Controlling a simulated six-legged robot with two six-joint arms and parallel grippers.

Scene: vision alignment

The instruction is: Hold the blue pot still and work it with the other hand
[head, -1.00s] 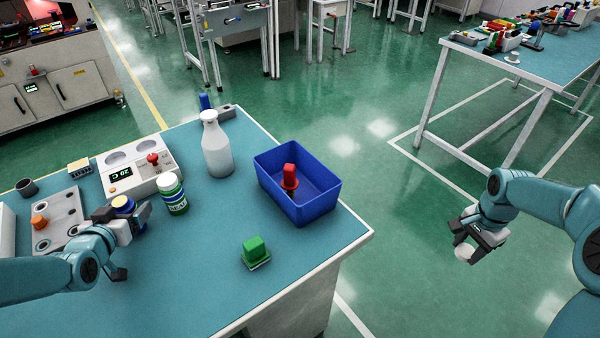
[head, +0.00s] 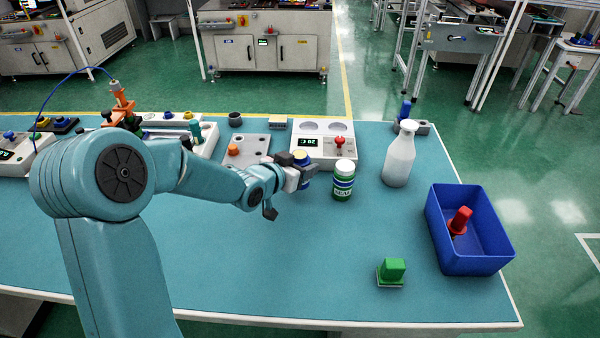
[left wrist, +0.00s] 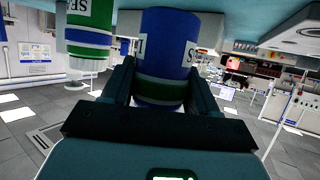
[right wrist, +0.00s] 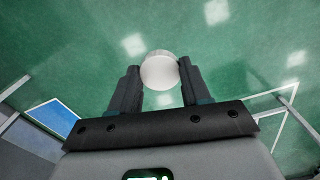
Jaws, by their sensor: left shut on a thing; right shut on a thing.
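The blue pot (head: 304,180), with a dark green band and a white label, is between the fingers of my left gripper (head: 298,172). It fills the space between the fingers in the left wrist view (left wrist: 165,60); its top shows no white lid in the head view, only a yellowish patch. Whether it touches the table is unclear. My right gripper (right wrist: 160,80) is shut on a white round lid-like piece (right wrist: 159,71), with green floor behind it. The right gripper is outside the head view.
A green jar with a white lid (head: 343,180) stands close right of the blue pot. A white bottle (head: 399,158), a blue bin (head: 470,262) with a red stamp-like piece, and a green block (head: 392,269) are further right. A white device (head: 322,136) stands behind.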

